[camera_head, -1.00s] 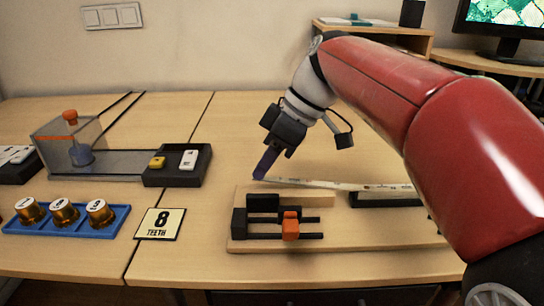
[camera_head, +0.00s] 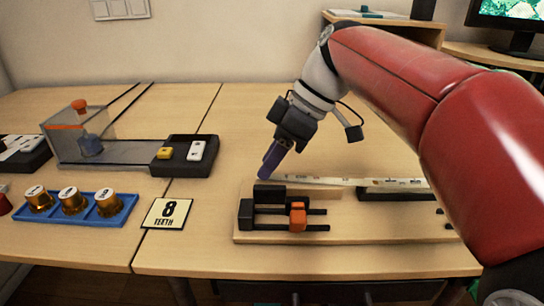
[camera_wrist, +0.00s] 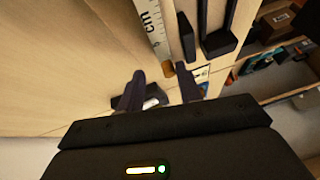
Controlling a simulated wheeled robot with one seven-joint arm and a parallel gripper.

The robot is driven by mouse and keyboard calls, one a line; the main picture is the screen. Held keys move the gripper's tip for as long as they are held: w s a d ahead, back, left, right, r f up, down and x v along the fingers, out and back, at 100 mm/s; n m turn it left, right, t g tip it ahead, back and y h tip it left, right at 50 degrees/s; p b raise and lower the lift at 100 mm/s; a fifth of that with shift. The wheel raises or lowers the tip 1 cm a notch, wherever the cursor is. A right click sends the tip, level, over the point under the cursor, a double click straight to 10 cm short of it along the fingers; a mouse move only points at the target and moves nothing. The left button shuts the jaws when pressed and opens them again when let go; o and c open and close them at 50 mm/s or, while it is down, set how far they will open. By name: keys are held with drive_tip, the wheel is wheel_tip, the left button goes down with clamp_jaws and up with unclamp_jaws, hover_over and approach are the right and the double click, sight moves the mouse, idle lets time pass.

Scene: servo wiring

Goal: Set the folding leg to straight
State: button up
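The folding leg appears to be the pale strip marked like a ruler (camera_head: 330,181), lying along the back of the wooden board (camera_head: 370,232). In the wrist view the strip (camera_wrist: 152,27) bears "cm" markings and ends in a brass-coloured tip (camera_wrist: 168,69). My gripper (camera_head: 267,170) points down at the strip's left end. In the wrist view the two dark fingers of my gripper (camera_wrist: 161,90) are spread apart, with the tip just ahead of the gap between them. I cannot tell whether a finger touches it. My arm hides the strip's right end.
The board carries an orange slider (camera_head: 298,217) on black rails and a black block (camera_head: 380,192) under the strip. To the left lie a card reading "8 TEETH" (camera_head: 167,213), a blue tray (camera_head: 130,203) of brass knobs, and a clear box (camera_head: 75,140). The table behind my gripper is clear.

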drive_tip(key=p+v, duration=0.1)
drive_tip(key=v, duration=0.6)
drive_tip(key=shift+d+r, duration=0.25)
drive_tip(key=shift+r, duration=0.1)
